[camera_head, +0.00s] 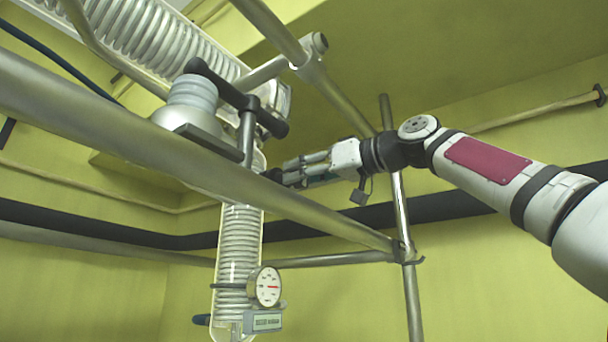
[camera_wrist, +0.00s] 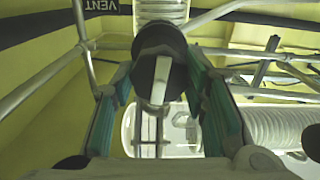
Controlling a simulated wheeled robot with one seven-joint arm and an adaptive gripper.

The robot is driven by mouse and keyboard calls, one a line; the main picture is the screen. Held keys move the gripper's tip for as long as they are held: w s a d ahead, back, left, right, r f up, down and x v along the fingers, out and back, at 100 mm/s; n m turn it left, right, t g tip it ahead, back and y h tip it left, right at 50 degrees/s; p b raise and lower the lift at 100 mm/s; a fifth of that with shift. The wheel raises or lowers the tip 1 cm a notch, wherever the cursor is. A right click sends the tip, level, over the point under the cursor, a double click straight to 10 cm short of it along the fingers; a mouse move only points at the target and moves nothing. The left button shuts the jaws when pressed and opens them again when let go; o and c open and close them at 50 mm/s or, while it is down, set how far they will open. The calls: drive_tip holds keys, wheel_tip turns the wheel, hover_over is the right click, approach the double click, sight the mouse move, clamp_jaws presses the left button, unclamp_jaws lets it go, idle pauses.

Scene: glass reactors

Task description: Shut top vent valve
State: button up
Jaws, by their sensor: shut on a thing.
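The top vent valve shows in the wrist view as a round black knob (camera_wrist: 160,45) with a pale bar across its face. My gripper (camera_wrist: 161,72) has its two teal-padded fingers on either side of the knob and is shut on it. In the head view my gripper (camera_head: 283,175) reaches in from the right, level with the glass column. Only a small dark part of the knob (camera_head: 271,174) shows there at the fingertips, partly behind the steel rail. The bar stands nearly upright in the wrist view, with a slight tilt.
A steel rail (camera_head: 130,125) crosses in front of the column. A coiled glass column (camera_head: 240,235) with a dial gauge (camera_head: 266,286) hangs below. A black clamp (camera_head: 246,102) and a steel post (camera_head: 398,205) stand close to my arm. A VENT label (camera_wrist: 101,5) shows at upper left.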

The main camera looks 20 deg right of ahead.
drive_tip(key=m, duration=0.5)
drive_tip(key=shift+f+m, duration=0.15)
drive_tip(key=shift+m, duration=0.15)
drive_tip(key=m, duration=1.1)
drive_tip(key=shift+w+m+p, duration=0.1)
drive_tip(key=shift+m+p, duration=0.2)
drive_tip(key=shift+p, duration=0.1)
drive_tip(key=m, duration=0.5)
drive_tip(key=shift+f+m, duration=0.1)
drive_tip(key=shift+m, duration=0.2)
drive_tip(key=m, duration=1.1)
drive_tip(key=shift+m+p, duration=0.3)
drive_tip(key=shift+p, duration=0.1)
drive_tip(key=m, duration=0.6)
drive_tip(key=shift+a+p, duration=0.1)
drive_tip(key=shift+p, duration=0.2)
drive_tip(key=shift+s+m+p, duration=0.2)
drive_tip(key=shift+m+p, duration=0.75)
drive_tip(key=shift+m, duration=0.85)
drive_tip(key=shift+m+p, duration=0.3)
drive_tip(key=shift+m, duration=0.1)
